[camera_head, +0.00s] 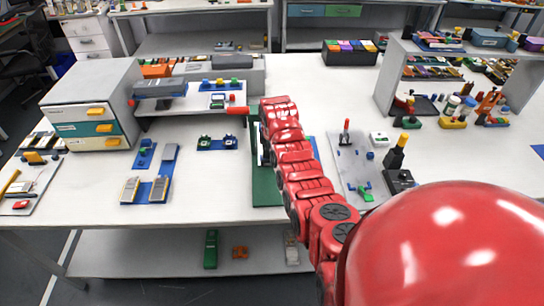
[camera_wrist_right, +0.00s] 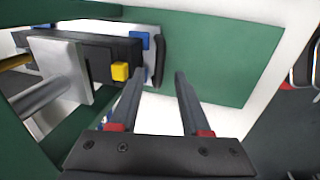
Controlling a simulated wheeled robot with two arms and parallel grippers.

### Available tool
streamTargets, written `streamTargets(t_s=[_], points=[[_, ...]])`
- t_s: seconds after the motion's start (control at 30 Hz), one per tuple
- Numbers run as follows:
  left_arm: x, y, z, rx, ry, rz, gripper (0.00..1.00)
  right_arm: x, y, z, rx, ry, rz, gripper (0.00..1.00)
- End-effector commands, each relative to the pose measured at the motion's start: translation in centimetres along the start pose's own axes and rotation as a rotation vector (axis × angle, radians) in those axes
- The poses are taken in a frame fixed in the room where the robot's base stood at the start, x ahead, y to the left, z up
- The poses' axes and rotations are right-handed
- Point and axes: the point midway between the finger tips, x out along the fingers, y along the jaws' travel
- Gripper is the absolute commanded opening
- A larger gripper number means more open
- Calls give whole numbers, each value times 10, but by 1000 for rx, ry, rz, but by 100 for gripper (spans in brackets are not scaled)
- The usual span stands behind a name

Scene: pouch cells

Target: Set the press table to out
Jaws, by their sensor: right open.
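The green press (camera_head: 266,188) stands near the middle of the bench, partly hidden behind my right arm. In the right wrist view its green plate (camera_wrist_right: 215,60) fills much of the picture. The press table seems to be the grey plate (camera_wrist_right: 148,32) with a dark block, a yellow piece (camera_wrist_right: 120,71) and blue pieces. A black upright handle (camera_wrist_right: 161,62) is at its right edge. My right gripper (camera_wrist_right: 159,74) is open and empty, its fingertips just short of the handle in the picture. Whether they touch it I cannot tell. My left gripper is out of view.
A grey drawer cabinet (camera_head: 92,100) stands at the left. A raised grey stand (camera_head: 190,102) with a red-knobbed device is left of the press. A grey plate (camera_head: 350,165) with a red-topped lever lies to the right. A shelf (camera_head: 388,75) stands farther right.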

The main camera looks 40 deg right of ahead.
Motion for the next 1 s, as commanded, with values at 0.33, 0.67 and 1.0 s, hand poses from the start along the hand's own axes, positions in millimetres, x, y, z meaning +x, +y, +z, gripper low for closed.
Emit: streamTargets(t_s=[0.33,0.67,1.0], points=[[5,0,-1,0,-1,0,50,23,0,0,0,-1,-1,47],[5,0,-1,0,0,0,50,24,1,0,0,0,3,47],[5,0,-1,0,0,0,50,24,1,0,0,0,2,0]])
